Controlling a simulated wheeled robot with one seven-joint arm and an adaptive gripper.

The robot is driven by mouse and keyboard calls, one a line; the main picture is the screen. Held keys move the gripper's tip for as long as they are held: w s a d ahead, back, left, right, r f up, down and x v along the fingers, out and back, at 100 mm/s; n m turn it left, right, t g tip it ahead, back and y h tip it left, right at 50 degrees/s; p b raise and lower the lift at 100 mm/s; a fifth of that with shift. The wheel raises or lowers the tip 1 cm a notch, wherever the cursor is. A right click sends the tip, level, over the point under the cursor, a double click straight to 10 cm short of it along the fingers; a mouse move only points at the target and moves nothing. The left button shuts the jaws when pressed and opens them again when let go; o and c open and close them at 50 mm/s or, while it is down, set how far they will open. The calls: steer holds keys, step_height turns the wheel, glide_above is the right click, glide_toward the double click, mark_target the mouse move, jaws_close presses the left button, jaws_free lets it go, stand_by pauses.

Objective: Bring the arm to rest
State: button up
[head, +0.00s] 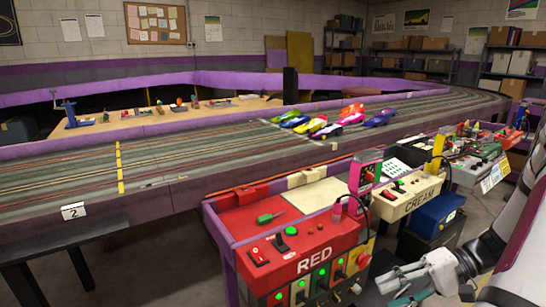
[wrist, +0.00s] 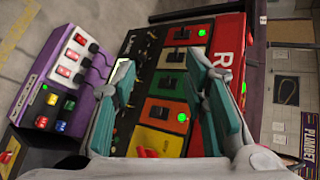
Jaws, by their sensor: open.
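My gripper (head: 410,284) is at the bottom right of the head view, low and in front of the control consoles. In the wrist view its two teal-padded fingers (wrist: 165,90) are spread wide apart with nothing between them. The front of the red console (head: 305,255), lettered RED, lies beyond the fingers; its panel of coloured plates, plugs and green lights shows in the wrist view (wrist: 185,58). Part of my arm shows at the right edge of the head view. I cannot tell the exact gap between gripper and console.
A cream console (head: 408,200) and a blue box (head: 438,213) on a dark stand are right of the red console. A purple console (wrist: 62,85) is at left in the wrist view. The slot track (head: 200,150) with several cars runs behind.

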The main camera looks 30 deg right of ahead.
steer(key=a+r+n+g+h, duration=0.5)
steer(key=a+r+g, duration=0.2)
steer(key=a+r, duration=0.8)
steer(key=s+a+r+n+t+h, duration=0.25)
steer(key=s+a+h, duration=0.35)
steer(key=s+a, duration=0.4)
step_height(320, 180, up, 31)
steer(key=t+p, duration=0.3)
steer(key=p, duration=2.7)
steer(key=shift+s+n, duration=0.3)
steer(key=shift+n, duration=0.05)
